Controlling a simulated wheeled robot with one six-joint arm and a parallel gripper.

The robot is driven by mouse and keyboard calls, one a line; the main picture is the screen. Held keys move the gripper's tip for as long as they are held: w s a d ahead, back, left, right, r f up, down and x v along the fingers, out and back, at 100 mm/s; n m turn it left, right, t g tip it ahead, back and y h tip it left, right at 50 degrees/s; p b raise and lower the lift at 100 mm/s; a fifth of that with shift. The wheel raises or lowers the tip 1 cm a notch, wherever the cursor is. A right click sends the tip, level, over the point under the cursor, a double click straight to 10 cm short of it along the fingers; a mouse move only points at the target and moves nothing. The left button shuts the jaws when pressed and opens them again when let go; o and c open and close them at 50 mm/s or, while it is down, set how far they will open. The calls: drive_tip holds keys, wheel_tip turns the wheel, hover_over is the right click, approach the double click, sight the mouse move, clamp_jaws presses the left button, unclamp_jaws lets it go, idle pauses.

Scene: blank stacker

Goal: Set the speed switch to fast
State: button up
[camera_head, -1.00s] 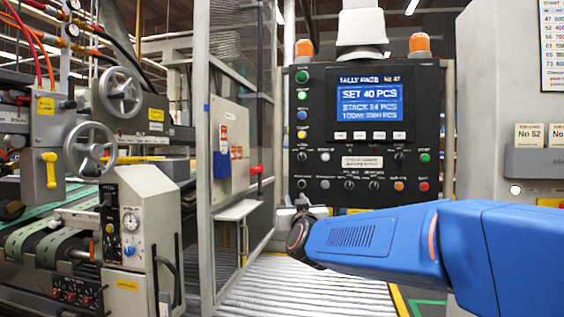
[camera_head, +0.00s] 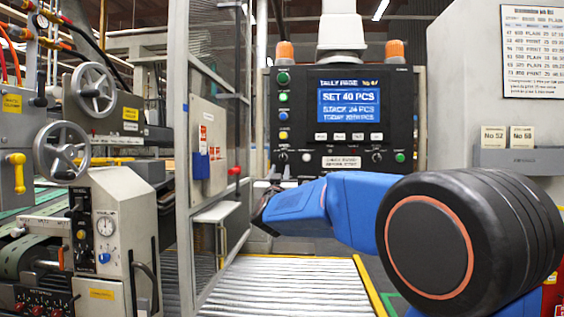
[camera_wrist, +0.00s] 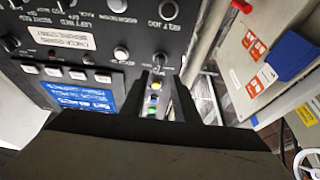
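The dark control panel (camera_head: 405,115) faces me with a lit blue display (camera_head: 348,103). In the wrist view it appears upside down, with several small switches and buttons. I cannot make out which is the speed switch. A small dark switch (camera_wrist: 160,59) lies just beyond my fingertips, beside a white round button (camera_wrist: 121,53). My gripper (camera_head: 272,186) is at the panel's lower left, partly hidden by my blue wrist. In the wrist view my gripper (camera_wrist: 159,76) has its two dark fingers apart, with coloured buttons showing in the gap. It holds nothing; contact with the switch is unclear.
A machine with handwheels (camera_head: 93,90) is farther left. A grey cabinet (camera_head: 470,70) stands right. A roller bed (camera_head: 290,285) lies below the panel.

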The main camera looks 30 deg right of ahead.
sight(283, 158)
drive_tip(key=x, duration=0.9)
drive_tip(key=shift+d, duration=0.1)
clamp_jaws()
